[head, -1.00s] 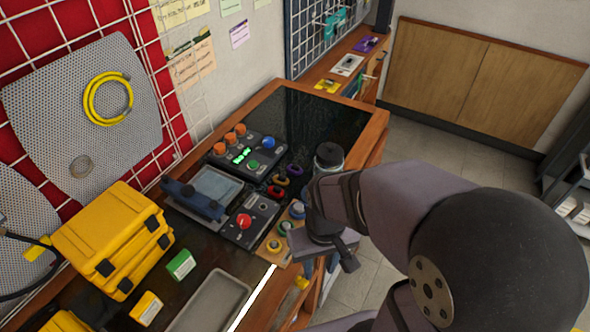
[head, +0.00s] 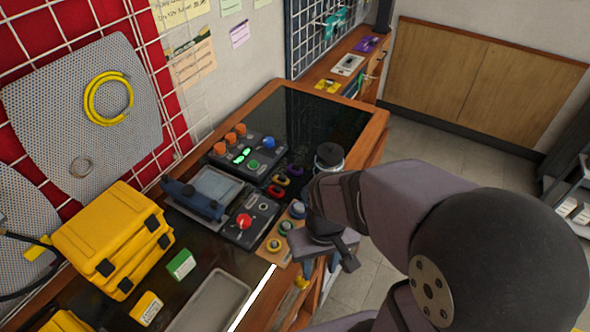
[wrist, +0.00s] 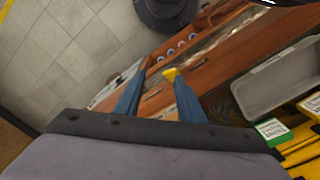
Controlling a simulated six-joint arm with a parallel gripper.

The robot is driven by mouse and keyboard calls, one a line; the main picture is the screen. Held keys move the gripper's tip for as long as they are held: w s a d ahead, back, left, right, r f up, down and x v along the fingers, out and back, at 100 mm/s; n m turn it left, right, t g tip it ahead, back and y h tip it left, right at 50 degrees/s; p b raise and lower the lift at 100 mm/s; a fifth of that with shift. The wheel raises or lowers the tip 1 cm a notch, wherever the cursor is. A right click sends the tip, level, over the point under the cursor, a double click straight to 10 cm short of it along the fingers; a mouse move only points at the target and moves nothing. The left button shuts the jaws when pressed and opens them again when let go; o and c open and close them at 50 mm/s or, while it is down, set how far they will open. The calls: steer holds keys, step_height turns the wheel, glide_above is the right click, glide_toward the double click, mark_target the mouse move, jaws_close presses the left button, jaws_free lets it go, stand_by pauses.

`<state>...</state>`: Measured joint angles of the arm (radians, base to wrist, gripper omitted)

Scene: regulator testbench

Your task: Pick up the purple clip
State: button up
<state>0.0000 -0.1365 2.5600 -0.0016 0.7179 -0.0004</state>
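In the head view, a small purple ring-shaped piece (head: 294,170), which looks like the purple clip, lies on the dark bench top beside a yellow ring (head: 283,180) and a red ring (head: 276,191). My gripper, partly hidden by my own arm in the head view, hangs over the bench's front edge, nearer the camera than the rings. In the wrist view, the two blue fingers of my gripper (wrist: 154,72) stand apart with nothing clearly held between them. A small yellow piece (wrist: 170,73) shows at the right fingertip; I cannot tell whether it touches. The purple piece is not recognisable in the wrist view.
A control box with orange knobs (head: 238,153) and a red-button box (head: 249,220) lie left of the rings. A dark cylinder (head: 328,158) stands to their right. A grey tray (head: 212,302) and yellow cases (head: 110,235) are nearer.

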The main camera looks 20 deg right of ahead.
steer(key=n+t+y+p, duration=0.3)
steer(key=n, duration=0.5)
glide_toward(295, 168)
steer(key=shift+p+x, duration=1.35)
steer(key=shift+x, duration=2.45)
steer(key=c, duration=0.8)
